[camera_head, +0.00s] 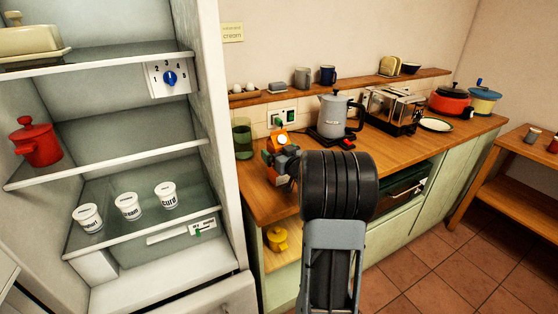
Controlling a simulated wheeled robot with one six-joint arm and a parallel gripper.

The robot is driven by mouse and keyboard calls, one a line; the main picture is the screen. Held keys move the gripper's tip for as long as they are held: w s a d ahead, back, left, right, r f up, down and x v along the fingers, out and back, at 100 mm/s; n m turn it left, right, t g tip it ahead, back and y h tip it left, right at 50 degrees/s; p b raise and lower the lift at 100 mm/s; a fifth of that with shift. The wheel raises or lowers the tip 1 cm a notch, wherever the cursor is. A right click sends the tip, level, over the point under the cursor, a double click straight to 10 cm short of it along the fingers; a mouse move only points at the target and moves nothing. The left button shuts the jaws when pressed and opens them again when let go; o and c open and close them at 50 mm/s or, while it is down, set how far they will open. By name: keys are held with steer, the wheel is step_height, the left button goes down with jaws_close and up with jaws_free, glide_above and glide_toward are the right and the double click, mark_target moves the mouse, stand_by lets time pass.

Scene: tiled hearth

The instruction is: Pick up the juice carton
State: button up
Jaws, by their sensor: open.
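A small orange item with a white round spot (281,140) stands on the wooden counter, left of the grey kettle. It may be the juice carton, but no label can be read. My gripper (277,164) is at the left end of my black arm, low over the counter and close to the orange item. The gripper is open. Its fingers are small and partly hidden, so I cannot tell whether they touch the item or stand around it.
The open fridge on the left holds several white cups (130,206) and a red pot (36,143). On the counter (385,147) are a green glass (242,139), a kettle (333,116), a toaster (393,110), a plate (436,125) and a red pot (449,101). A wall shelf (350,84) runs above.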

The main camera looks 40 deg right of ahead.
steer(key=shift+c, duration=0.4)
steer(key=c, duration=1.5)
steer(key=shift+r, duration=0.15)
steer(key=shift+c, duration=0.6)
steer(key=shift+r, duration=0.15)
